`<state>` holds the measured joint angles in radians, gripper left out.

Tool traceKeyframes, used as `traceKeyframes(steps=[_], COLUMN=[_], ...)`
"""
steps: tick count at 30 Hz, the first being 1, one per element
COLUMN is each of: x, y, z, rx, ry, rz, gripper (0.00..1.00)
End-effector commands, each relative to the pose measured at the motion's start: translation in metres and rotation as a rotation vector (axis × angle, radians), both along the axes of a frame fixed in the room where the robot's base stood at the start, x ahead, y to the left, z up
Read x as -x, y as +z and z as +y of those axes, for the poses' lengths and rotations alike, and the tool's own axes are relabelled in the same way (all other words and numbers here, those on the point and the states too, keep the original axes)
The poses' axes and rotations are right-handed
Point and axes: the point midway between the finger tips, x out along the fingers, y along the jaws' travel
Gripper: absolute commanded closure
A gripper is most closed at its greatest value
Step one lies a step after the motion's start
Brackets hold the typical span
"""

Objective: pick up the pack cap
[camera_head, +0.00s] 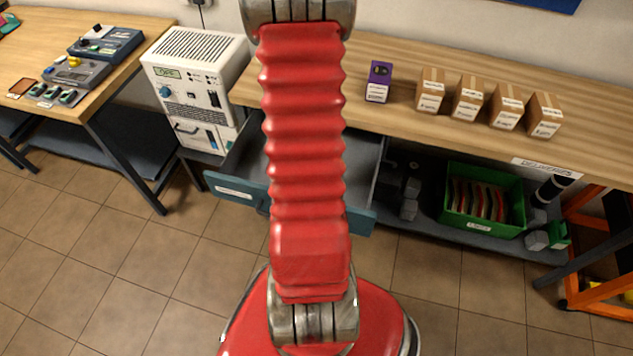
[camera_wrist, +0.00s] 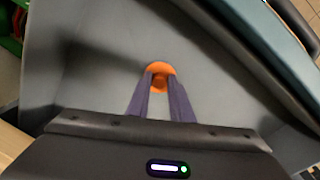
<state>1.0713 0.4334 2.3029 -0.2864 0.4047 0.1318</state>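In the wrist view an orange round cap (camera_wrist: 160,67), which I take to be the pack cap, shows at the tips of my gripper (camera_wrist: 160,80). It has a wide rim and a darker, narrower part that lies between the two purple fingers. The fingers stand apart on either side of it, but I cannot tell if they press on it. Behind it is the grey inside of the open drawer (camera_wrist: 215,80). In the head view my red arm covers the middle of this drawer (camera_head: 236,188), and the gripper and cap are hidden.
The drawer's walls are close around my gripper. A purple box (camera_head: 378,82) and several cardboard boxes (camera_head: 430,90) stand on the bench (camera_head: 330,80) above. A green crate (camera_head: 484,228) is on the shelf below. A white instrument (camera_head: 195,75) stands left of the drawer.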

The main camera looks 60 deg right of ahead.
Motion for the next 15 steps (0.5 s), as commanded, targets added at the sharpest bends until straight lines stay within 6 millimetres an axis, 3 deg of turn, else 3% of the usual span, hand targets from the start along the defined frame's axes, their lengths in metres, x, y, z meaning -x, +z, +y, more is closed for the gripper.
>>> traceKeyframes(steps=[7,15], x=[0.0001,0.0001], y=[-0.0003,0.0001], z=[0.0004,0.0004], rx=[-0.001,-0.001], ry=[0.0,0.0], rz=[0.001,0.001], gripper=[1.0,1.0])
